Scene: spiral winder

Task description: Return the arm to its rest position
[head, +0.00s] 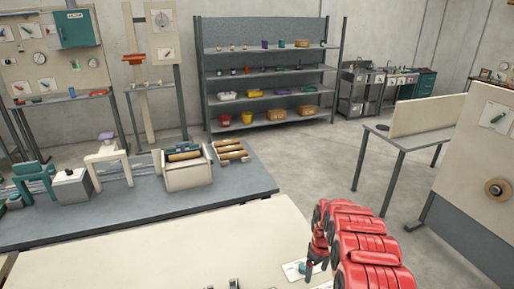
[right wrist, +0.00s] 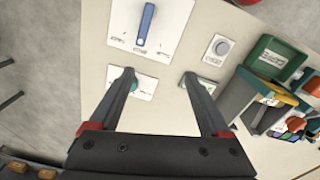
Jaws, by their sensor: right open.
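My right arm (head: 365,245), red and segmented, reaches in from the bottom right of the head view over the near pale worktop (head: 225,245). In the right wrist view my right gripper (right wrist: 159,78) has its two dark fingers spread wide, with nothing held between them. The fingers are above a pale panel or worktop surface (right wrist: 165,112). I cannot tell how far the fingertips are from it. My left arm and left gripper are not in view.
In the wrist view, a blue handle (right wrist: 146,25), a round knob (right wrist: 221,47) and a green box (right wrist: 274,58) lie beyond the fingers. In the head view, a cream winder-like machine (head: 188,174) stands on the grey bench (head: 130,212). Open floor (head: 300,160) lies behind.

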